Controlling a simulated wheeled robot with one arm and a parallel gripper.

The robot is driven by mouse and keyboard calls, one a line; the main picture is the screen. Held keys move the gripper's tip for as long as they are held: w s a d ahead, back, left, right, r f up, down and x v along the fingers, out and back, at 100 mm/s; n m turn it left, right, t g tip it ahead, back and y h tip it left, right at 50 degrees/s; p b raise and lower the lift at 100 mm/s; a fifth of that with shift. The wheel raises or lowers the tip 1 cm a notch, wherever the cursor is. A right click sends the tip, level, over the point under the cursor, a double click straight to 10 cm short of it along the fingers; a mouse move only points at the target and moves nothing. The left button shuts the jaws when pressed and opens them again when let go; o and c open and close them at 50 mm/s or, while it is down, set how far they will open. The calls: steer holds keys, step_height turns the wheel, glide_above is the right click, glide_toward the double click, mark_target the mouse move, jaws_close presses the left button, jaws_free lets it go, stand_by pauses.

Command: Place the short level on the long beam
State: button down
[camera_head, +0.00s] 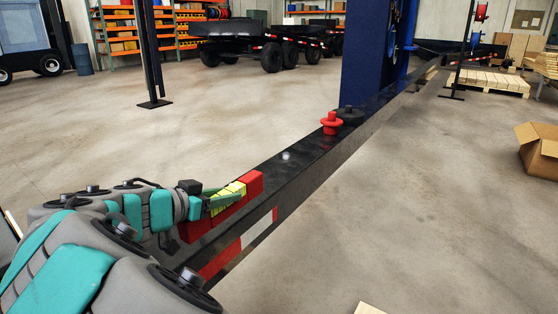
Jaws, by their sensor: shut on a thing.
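The long beam (300,160) is dark and runs from the lower left toward the back right, with red and white tape (255,230) on its near side. The short level (254,184) is red with a yellow-green middle part. It lies roughly parallel to the beam, at the left edge of the beam's near end. My gripper (226,199) is shut on the level around its middle, and the fingers partly cover it. I cannot tell whether the level touches the beam.
A red knob-like piece (331,124) and a dark one (349,116) sit farther along the beam. A blue column (366,50) stands behind them. An open cardboard box (540,150) is on the floor at right. The beam top between level and red piece is clear.

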steer(key=w+p, duration=0.1)
steer(key=w, duration=0.4)
steer(key=w+d+f, duration=0.1)
steer(key=w, duration=0.3)
steer(key=w+p, duration=0.1)
steer(key=w, duration=0.4)
steer(key=shift+w+d+f+p, duration=0.15)
steer(key=shift+w+d+p, duration=0.1)
steer(key=shift+w+p, duration=0.1)
steer(key=shift+w+f, duration=0.1)
steer(key=shift+f+p, duration=0.35)
steer(key=shift+f, duration=1.35)
steer(key=shift+f, duration=0.1)
steer(key=c, duration=0.5)
jaws_free()
